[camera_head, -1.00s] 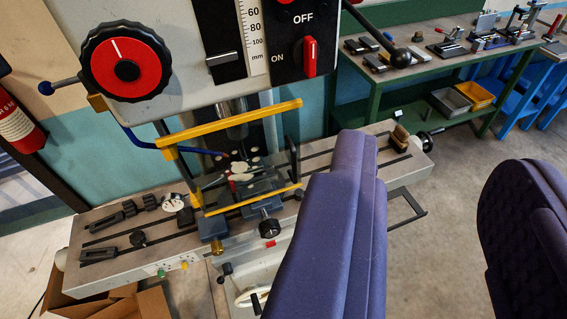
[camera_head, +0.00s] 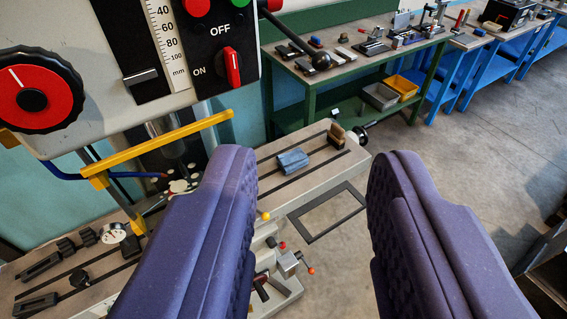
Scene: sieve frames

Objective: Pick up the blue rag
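The blue rag (camera_head: 292,161) is a small folded cloth. It lies on the slotted machine table (camera_head: 272,182), near its right end, just left of a brown brush-like block (camera_head: 343,136). My gripper (camera_head: 307,165) shows as two purple padded fingers, set wide apart with nothing between them touching either finger. In the picture the rag appears between the two fingers, nearer the left one, and farther away than they are. The left finger hides part of the machine table and vise area.
The drilling machine's head (camera_head: 120,80) with its knob and red switch (camera_head: 233,68) fills the upper left. A yellow guard bar (camera_head: 160,143) juts out below it. A green workbench (camera_head: 345,60) with tools stands behind. Open floor (camera_head: 470,150) lies to the right.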

